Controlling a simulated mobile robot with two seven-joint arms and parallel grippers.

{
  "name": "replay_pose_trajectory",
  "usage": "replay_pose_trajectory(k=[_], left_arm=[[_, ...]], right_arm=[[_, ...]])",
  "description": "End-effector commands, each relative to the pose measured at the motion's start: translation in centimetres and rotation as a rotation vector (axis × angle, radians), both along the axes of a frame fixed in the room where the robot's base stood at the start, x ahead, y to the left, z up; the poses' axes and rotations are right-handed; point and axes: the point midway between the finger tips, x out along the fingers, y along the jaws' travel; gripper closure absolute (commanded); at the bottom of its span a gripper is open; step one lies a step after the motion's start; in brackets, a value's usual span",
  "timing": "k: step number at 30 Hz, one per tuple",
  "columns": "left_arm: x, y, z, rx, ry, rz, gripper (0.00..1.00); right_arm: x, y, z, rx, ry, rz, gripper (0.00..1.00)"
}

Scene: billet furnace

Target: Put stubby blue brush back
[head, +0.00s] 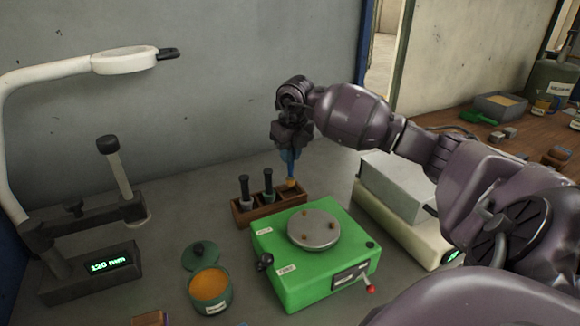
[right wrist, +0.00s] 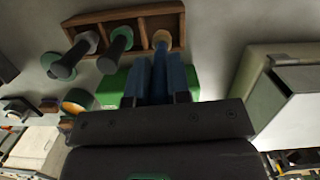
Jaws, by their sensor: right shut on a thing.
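My right gripper (head: 290,150) is shut on the stubby blue brush (head: 291,172), pointing down at the right end of the small wooden rack (head: 275,212). The brush's tan tip is at the right compartment; I cannot tell whether it touches the bottom. In the right wrist view the gripper (right wrist: 160,88) has the blue brush between its fingers, with the tan tip (right wrist: 161,38) at the rack's end compartment (right wrist: 115,15). Two dark-handled tools (head: 245,188) (head: 268,184) stand upright in the other compartments. My left gripper is out of view.
A green device (head: 285,285) with a round metal plate stands just in front of the rack. An open jar of orange powder (head: 210,290) is at front left. A gauge stand (head: 90,270) and lamp (head: 125,61) are left; a grey box (head: 395,185) is right.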

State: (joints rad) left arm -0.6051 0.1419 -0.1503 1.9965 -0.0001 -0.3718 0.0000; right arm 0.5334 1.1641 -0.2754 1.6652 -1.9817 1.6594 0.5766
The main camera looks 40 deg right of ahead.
Motion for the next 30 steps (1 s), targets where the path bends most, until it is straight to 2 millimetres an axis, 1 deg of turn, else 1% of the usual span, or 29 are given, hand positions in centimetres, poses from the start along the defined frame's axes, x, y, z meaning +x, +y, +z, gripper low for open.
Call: replay_pose_trajectory(k=[10,17,22,23,24,26,27,28,30], left_arm=[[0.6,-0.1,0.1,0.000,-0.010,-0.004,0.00],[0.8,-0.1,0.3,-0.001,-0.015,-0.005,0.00],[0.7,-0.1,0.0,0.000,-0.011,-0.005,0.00],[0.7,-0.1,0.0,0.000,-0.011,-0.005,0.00],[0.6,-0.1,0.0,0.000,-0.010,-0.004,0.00],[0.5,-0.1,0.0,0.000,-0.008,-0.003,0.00],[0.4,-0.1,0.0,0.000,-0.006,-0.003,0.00],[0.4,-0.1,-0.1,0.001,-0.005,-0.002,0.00],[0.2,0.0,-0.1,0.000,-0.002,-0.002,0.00]], right_arm=[[-0.1,0.0,-4.1,0.002,0.003,0.000,1.00],[0.0,0.0,-4.1,0.000,0.001,0.001,1.00],[0.0,0.0,-4.5,0.000,0.002,0.001,1.00],[0.0,0.0,-4.5,0.000,0.002,0.001,0.81],[0.0,0.0,-4.4,0.000,0.001,0.001,0.75],[0.0,0.0,-4.4,0.000,0.002,0.001,0.66],[0.0,0.0,-4.4,0.000,0.002,0.001,0.59],[0.0,0.0,-4.4,0.000,0.002,0.001,0.57],[0.0,0.0,-4.4,0.000,0.002,0.001,0.57]])
